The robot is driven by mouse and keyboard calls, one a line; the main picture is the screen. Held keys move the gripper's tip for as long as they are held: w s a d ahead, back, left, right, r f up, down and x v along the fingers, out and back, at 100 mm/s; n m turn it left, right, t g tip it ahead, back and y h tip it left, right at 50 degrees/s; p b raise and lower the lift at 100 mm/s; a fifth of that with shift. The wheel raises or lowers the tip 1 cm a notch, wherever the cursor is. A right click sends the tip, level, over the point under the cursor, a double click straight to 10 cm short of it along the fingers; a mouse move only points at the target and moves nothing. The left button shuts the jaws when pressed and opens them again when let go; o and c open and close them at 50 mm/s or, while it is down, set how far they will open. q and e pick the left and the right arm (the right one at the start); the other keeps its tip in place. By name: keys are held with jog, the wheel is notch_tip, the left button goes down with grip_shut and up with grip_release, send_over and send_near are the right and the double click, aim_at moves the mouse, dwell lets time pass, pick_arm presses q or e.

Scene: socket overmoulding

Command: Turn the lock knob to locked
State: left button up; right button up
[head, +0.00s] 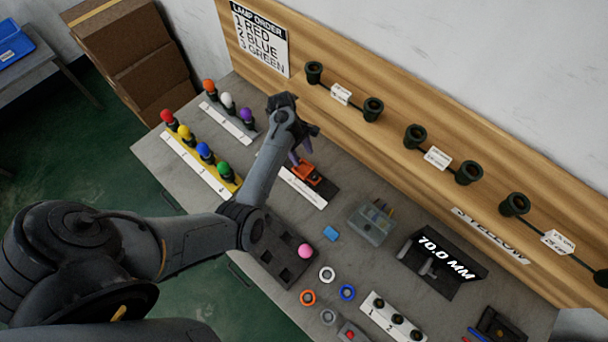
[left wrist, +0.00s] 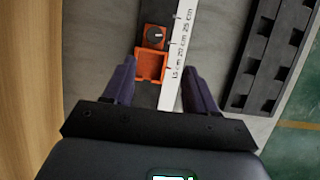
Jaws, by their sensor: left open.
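The lock knob (left wrist: 155,35) is a round black knob with a light pointer mark, on a small orange block (left wrist: 147,44). The mark seems to point to the right in the left wrist view. An orange open frame (left wrist: 151,66) sits just below it, beside a white ruler strip (left wrist: 172,60). In the head view the orange fixture (head: 308,174) lies on a dark base, partly hidden by my arm. My left gripper (left wrist: 158,66) is open, its purple fingers either side of the orange frame, apart from the knob. It also shows in the head view (head: 302,150).
A dark tray with pockets (head: 268,244) lies close by, with a pink ball (head: 305,251). Coloured lamps stand on strips (head: 240,131) to the left. A wooden backboard (head: 360,80) borders the table.

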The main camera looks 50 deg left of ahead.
aim_at(314, 175)
pick_arm(q)
jog(key=x, duration=0.3)
jog(key=b+x, duration=0.1)
jog(key=x, duration=0.3)
jog(key=w+b+x, duration=0.1)
jog(key=x, duration=0.2)
jog(key=shift+d+f, duration=0.25)
jog(key=shift+d, duration=0.2)
pick_arm(e)
jog(key=shift+x, duration=1.15)
jog(key=shift+s+d, duration=0.15)
